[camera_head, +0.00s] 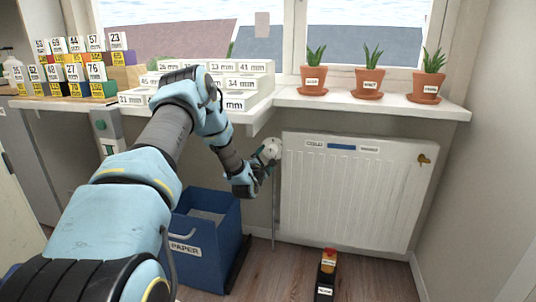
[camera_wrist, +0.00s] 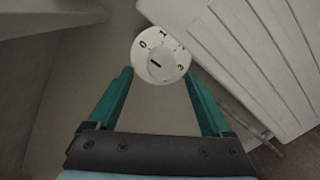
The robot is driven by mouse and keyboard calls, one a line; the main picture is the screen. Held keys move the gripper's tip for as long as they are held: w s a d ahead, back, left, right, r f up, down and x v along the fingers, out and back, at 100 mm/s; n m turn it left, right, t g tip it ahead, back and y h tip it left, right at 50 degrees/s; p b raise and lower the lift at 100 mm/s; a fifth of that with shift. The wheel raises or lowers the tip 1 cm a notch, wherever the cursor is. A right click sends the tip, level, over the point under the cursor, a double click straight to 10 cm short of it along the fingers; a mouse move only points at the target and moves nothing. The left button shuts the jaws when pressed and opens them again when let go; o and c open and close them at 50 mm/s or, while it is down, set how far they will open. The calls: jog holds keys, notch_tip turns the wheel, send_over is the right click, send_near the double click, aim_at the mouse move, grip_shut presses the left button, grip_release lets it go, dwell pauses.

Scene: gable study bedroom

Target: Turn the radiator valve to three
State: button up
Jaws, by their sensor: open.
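The radiator valve (camera_wrist: 160,50) is a round white knob with the numbers 0, 1, 2 and 3 around its face and a short dark bar near the middle. I cannot tell for sure which number the bar marks. In the head view the valve (camera_head: 269,149) sits at the upper left corner of the white radiator (camera_head: 350,195). My gripper (camera_wrist: 159,73) is open, with its green fingers pointing at the valve, one towards each side. The fingertips look close to the knob's lower edge; contact cannot be told. In the head view my gripper (camera_head: 264,168) is partly hidden.
A windowsill (camera_head: 400,108) with several potted plants juts out above the radiator. A blue paper bin (camera_head: 208,245) stands below my arm. A small dark object (camera_head: 326,275) with an orange-red top stands on the floor before the radiator. A wall closes the right side.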

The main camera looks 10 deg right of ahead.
aim_at(270, 152)
jog(key=x, duration=0.4)
jog(key=shift+w+d, duration=0.3)
grip_shut()
dwell(0.5)
